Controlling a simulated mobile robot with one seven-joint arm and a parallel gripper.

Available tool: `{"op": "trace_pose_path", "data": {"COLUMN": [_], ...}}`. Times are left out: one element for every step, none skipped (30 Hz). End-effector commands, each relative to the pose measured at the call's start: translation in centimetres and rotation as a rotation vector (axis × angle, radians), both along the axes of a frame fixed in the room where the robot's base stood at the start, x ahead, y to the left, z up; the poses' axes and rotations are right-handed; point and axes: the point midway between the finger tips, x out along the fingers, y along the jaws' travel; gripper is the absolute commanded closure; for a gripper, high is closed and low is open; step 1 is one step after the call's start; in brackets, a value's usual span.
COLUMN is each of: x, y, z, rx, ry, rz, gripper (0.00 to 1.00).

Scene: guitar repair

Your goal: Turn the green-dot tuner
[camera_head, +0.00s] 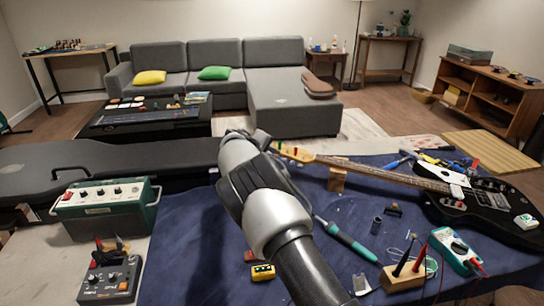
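A black electric guitar (487,205) lies on the blue mat (190,250), its neck (390,173) running left to the headstock (299,155). The headstock is beside the top of my arm. Small coloured marks show at the headstock: a green one (295,150) and a red one (281,145). My arm rises from the bottom centre and covers the area left of and below the headstock. My gripper's fingers are hidden behind my own arm, so I cannot see whether they touch a tuner. The tuners are too small to tell their turn.
A wooden neck rest (337,179) stands under the neck. A green amplifier (106,207) and a grey pedal (111,277) are at left, before a black case (110,165). A teal-handled tool (347,240), a yellow box (262,272) and a multimeter (456,250) lie on the mat.

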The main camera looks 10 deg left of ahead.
Motion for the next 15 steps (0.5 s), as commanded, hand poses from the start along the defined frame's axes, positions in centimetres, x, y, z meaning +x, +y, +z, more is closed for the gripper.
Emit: {"op": "trace_pose_path", "data": {"x": [0.0, 0.0, 0.0, 0.0, 0.0, -0.1, -0.2, -0.3, -0.6, -0.9, -1.2, -1.7, -2.2, -2.7, -3.4], "y": [0.0, 0.0, 0.0, 0.0, 0.0, 0.0, 0.1, 0.2, 0.4, 0.5, 0.7, 1.0, 1.1, 1.5, 1.8], "z": [0.0, 0.0, 0.0, 0.0, 0.0, 0.1, 0.2, 0.4, 0.7, 0.9, 1.2, 1.7, 2.0, 2.4, 3.0], "rx": [0.0, 0.0, 0.0, 0.0, 0.0, 0.0, 0.0, 0.0, 0.001, 0.001, 0.0, 0.0, 0.0, 0.0, 0.001], "ry": [0.0, 0.0, 0.0, 0.0, 0.0, 0.0, 0.0, 0.0, -0.002, -0.001, 0.0, 0.0, 0.0, -0.001, -0.001], "rz": [0.0, 0.0, 0.0, 0.0, 0.0, 0.0, 0.0, 0.0, 0.0, 0.0, 0.001, 0.001, 0.001, 0.002, 0.002], "gripper": [0.79, 0.79, 0.79, 0.79, 0.79, 0.79, 0.79, 0.79, 0.79, 0.79, 0.79, 0.79, 0.79, 0.79, 0.79]}}
